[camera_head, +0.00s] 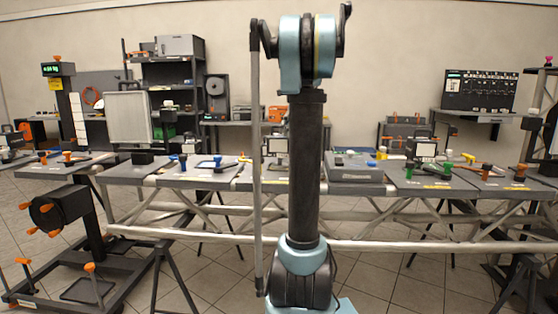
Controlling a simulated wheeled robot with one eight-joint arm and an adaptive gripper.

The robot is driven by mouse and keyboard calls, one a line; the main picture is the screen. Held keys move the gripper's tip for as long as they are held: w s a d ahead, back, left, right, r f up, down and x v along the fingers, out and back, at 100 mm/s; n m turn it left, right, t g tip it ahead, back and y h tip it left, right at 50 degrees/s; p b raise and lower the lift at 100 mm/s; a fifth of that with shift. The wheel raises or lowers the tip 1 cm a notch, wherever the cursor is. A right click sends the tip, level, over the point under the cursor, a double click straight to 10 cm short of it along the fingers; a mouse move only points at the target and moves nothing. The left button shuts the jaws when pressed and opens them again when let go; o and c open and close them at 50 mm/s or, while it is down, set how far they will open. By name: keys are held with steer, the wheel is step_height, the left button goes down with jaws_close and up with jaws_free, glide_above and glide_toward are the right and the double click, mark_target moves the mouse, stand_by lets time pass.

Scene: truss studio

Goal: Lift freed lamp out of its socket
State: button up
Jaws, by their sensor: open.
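I cannot pick out the freed lamp or its socket for certain at this distance. A small fixture with a pale square face (275,147) stands on the long bench, partly beside my upright arm. A similar pale-faced fixture (425,150) stands further right on the bench. My arm rises through the middle of the view and hides part of the bench behind it. My gripper cannot be made out in this view.
The long truss bench (125,181) spans the view, with several small coloured-handled parts on its top. A dark wheeled stand with orange knobs (62,213) is at front left. A switch panel (480,90) is at back right. Tiled floor (205,277) shows below.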

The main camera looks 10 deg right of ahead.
mark_target(277, 144)
steer(key=shift+w+x, duration=0.2)
steer(key=shift+x, duration=2.9)
steer(key=shift+a, duration=0.1)
steer(key=shift+c, duration=0.3)
steer(key=shift+r, duration=0.1)
steer(key=c, duration=2.1)
